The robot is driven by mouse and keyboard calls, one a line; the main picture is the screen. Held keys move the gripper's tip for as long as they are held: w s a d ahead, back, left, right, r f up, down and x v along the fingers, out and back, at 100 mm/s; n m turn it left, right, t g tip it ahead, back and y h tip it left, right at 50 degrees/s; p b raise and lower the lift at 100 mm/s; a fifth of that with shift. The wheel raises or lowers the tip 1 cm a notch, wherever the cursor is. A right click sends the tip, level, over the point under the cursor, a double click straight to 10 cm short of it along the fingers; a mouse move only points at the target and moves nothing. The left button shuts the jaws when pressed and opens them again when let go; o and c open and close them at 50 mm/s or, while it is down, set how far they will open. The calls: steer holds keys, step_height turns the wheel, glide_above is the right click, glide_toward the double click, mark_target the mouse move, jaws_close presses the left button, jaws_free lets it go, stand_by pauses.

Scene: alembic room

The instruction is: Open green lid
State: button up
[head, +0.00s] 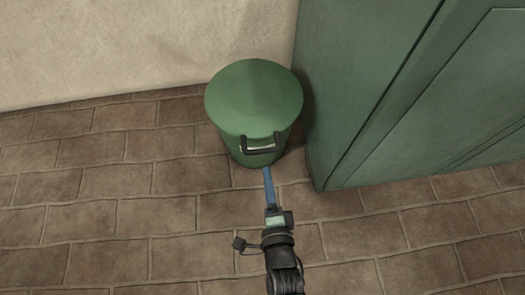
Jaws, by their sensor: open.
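The green lid (254,92) is round and flat and sits closed on top of a green bin (243,155). A dark handle (261,144) sticks out at the lid's front edge. My gripper (267,172) reaches up from the bottom of the head view. Its blue fingers end just in front of the bin, below the handle in the picture. They show nearly edge-on, and nothing is seen held between them. I cannot tell whether the fingertips touch the bin.
A green cabinet (365,95) stands close to the bin's right side. A beige wall (140,45) runs behind the bin. The brown tiled floor (100,215) is clear to the left and in front.

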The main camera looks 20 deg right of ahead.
mark_target(262, 150)
steer(key=b+x, duration=0.4)
steer(key=x, duration=0.5)
steer(key=shift+f, duration=0.15)
steer(key=shift+w+d, duration=0.15)
steer(key=shift+w, duration=0.25)
steer(key=shift+c, duration=0.2)
jaws_close()
stand_by(0.5)
